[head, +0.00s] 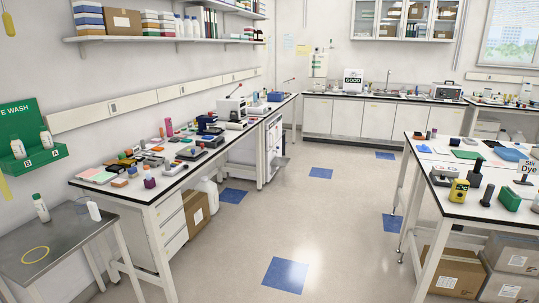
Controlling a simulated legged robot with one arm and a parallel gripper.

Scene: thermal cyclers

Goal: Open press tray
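My gripper is not in the head view. I cannot pick out a press tray for certain.
The left bench (176,183) is crowded with small items. A metal side table (70,245) stands at front left, a cluttered bench (461,203) at right. Boxes (195,208) and a white jug (209,190) sit under the left bench. The floor aisle (300,225) is clear.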

